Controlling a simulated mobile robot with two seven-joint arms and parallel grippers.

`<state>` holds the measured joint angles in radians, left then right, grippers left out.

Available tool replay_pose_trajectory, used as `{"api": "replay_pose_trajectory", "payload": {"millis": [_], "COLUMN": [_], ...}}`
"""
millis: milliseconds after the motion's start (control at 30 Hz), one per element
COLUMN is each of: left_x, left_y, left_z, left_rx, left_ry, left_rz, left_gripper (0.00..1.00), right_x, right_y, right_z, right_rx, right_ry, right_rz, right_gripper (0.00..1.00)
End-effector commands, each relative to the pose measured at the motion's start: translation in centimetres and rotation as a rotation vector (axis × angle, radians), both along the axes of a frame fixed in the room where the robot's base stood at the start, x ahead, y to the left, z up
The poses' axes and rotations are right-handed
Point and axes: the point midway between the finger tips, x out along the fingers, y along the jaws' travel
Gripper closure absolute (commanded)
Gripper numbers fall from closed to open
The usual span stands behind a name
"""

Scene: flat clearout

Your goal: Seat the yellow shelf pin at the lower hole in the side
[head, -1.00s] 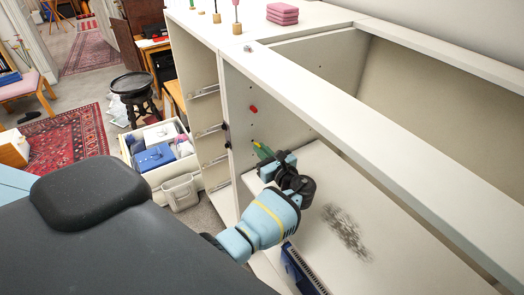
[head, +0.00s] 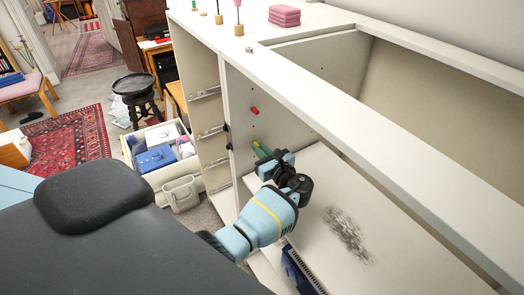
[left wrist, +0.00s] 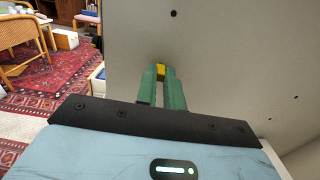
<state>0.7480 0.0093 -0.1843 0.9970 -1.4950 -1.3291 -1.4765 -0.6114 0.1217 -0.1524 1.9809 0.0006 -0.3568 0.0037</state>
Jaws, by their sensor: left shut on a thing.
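My left gripper (head: 262,150) is inside the open cabinet, its green fingers pointing at the cabinet's side panel (head: 290,115). In the left wrist view the fingers (left wrist: 161,72) are shut on the yellow shelf pin (left wrist: 161,70), whose small yellow end shows between the fingertips. The pin's tip is close to the panel; I cannot tell whether it touches or enters a hole, as the fingers hide that spot. A dark hole (left wrist: 173,13) shows above the pin in the wrist view. A red pin (head: 254,110) sits in the panel higher up. My right gripper is not in view.
The cabinet's front rail (head: 400,150) runs beside my arm. A dark smudge (head: 346,232) marks the cabinet floor. A white crate (head: 163,165) stands on the floor at left.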

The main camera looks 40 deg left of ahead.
Motion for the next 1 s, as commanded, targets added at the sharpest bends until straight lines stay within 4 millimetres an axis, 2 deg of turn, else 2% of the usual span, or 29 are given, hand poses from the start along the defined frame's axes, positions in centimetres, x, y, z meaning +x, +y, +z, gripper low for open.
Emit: {"api": "replay_pose_trajectory", "payload": {"millis": [300, 333, 500, 800, 1000], "left_x": [0.2, 0.2, 0.1, 0.1, -0.7], "left_y": [0.4, 0.4, 0.4, 0.3, -1.8], "left_z": [0.0, 0.0, 0.0, 0.0, 0.0], "left_rx": [0.0, 0.0, 0.0, 0.0, 0.0], "left_ry": [-0.001, -0.001, 0.0, 0.0, -0.001], "left_rz": [0.0, 0.0, 0.0, 0.0, -0.002], "left_gripper": [1.0, 0.88, 0.66, 0.65, 0.65], "right_x": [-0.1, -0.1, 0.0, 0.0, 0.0], "right_y": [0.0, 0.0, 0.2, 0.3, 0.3], "right_z": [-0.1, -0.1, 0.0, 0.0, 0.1], "right_rx": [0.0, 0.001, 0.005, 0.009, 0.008], "right_ry": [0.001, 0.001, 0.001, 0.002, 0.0], "right_rz": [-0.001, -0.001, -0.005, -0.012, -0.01], "right_gripper": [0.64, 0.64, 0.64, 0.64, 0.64]}}
